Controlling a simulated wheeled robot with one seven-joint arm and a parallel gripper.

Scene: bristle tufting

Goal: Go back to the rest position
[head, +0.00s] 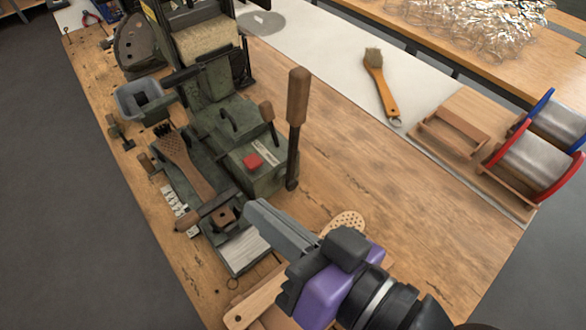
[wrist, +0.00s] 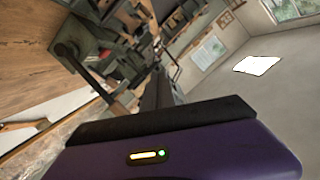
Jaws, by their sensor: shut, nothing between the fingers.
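My gripper (head: 252,210) is shut and empty, held above the bench near the front of the green tufting machine (head: 222,120). Its grey fingers point to the upper left in the head view, and the purple wrist is at the lower middle. In the wrist view the dark shut fingers (wrist: 157,88) point away over the purple housing. A wooden brush body (head: 187,162) lies in the machine's fixture, with dark bristles at its far end. My gripper is apart from it.
A wooden-handled lever (head: 297,100) stands upright beside a red button (head: 253,161). A finished brush (head: 378,82) lies on the white strip. Wire spools (head: 535,160) stand at the right. A perforated wooden piece (head: 346,221) lies partly behind my wrist. The bench's right-middle is clear.

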